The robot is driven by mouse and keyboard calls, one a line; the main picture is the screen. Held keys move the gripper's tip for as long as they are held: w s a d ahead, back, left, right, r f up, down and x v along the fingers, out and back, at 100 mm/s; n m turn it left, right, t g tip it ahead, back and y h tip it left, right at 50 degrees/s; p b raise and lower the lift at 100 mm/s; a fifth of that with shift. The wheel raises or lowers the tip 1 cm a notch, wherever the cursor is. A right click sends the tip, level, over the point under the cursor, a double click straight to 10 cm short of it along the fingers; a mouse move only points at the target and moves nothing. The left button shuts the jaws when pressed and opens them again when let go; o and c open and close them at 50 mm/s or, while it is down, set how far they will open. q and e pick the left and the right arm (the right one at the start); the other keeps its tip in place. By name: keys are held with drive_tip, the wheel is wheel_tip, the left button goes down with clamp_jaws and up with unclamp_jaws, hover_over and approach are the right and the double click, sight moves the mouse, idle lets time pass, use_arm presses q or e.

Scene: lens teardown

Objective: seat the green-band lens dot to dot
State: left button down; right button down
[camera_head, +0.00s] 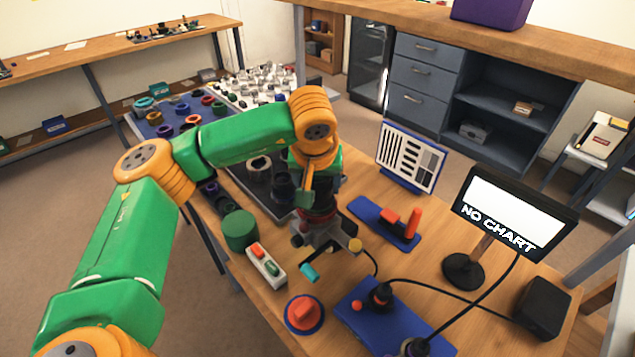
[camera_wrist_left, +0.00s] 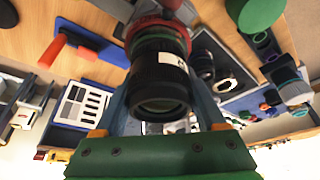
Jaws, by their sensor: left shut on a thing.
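My left gripper (camera_head: 317,203) reaches down over a grey clamp-like fixture (camera_head: 322,236) on the wooden bench. In the left wrist view its two blue-grey fingers (camera_wrist_left: 160,88) are shut on a black lens barrel (camera_wrist_left: 158,76) with a small white mark on its side. A red ring (camera_wrist_left: 158,24) sits at the barrel's far end; in the head view the red ring (camera_head: 319,220) shows just above the fixture. I cannot tell whether barrel and ring touch. My right gripper is not in view.
A green cylinder (camera_head: 240,230) and a small switch box (camera_head: 266,267) stand left of the fixture. A red knob (camera_head: 304,313), a blue mat with a red handle (camera_head: 385,222) and a "NO CHART" screen (camera_head: 513,212) stand around it. Lens parts fill a tray behind.

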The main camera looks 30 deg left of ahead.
sight(316, 179)
use_arm(q)
unclamp_jaws()
drive_tip(key=b+v, duration=0.1)
drive_tip(key=v, duration=0.6)
drive_tip(key=shift+s+r, duration=0.1)
